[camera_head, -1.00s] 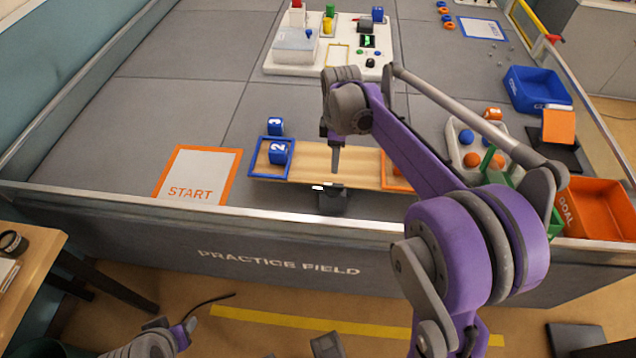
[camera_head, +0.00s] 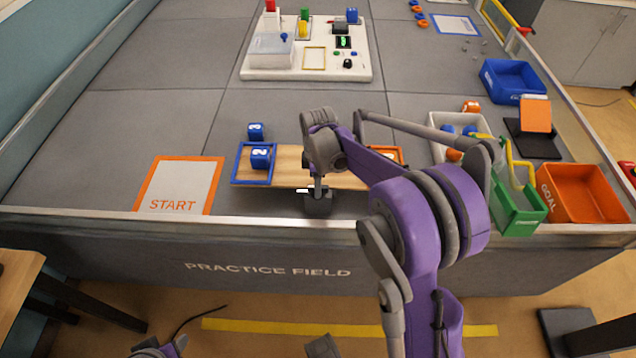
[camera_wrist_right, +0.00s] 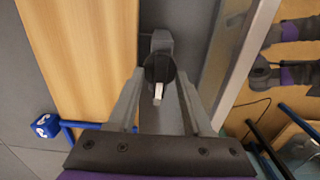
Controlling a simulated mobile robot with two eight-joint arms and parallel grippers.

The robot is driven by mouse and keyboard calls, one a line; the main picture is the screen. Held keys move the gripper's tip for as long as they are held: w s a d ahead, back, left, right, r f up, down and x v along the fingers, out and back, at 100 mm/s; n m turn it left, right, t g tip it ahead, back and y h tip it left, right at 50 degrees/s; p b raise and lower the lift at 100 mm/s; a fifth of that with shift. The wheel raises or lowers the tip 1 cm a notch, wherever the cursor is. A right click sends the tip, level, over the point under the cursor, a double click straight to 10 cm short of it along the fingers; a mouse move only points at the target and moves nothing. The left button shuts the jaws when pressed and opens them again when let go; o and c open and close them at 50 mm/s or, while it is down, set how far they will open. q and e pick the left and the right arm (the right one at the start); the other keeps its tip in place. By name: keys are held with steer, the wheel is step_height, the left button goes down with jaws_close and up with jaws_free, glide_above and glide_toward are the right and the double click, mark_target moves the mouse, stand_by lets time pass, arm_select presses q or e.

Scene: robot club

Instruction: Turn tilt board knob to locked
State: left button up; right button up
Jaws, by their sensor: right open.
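The tilt board (camera_head: 288,165) is a wooden plank with a blue frame (camera_head: 240,165) at its left end and an orange frame at its right. Its dark knob (camera_wrist_right: 160,67) sits on a grey mount (camera_head: 318,205) at the front edge. The knob's white pointer (camera_wrist_right: 158,90) points down in the wrist view and its white mark shows toward the left in the head view. My right gripper (camera_head: 316,187) is over the knob, partly hiding it. In the wrist view its open fingers (camera_wrist_right: 161,78) stand on either side of the knob; contact is unclear.
A blue cube (camera_head: 260,157) is in the blue frame, another (camera_head: 255,131) behind it. The field's front wall (camera_head: 270,222) runs close in front of the knob. Green (camera_head: 518,210) and orange (camera_head: 580,190) bins stand at right. A START mat (camera_head: 180,185) lies left.

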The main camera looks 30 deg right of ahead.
jaws_close()
steer(key=shift+m, duration=0.3)
steer(key=m, duration=0.3)
steer(key=shift+m, duration=0.3)
steer(key=m, duration=0.4)
steer(key=shift+m+b, duration=0.3)
steer(key=m, duration=0.4)
steer(key=shift+m, duration=2.5)
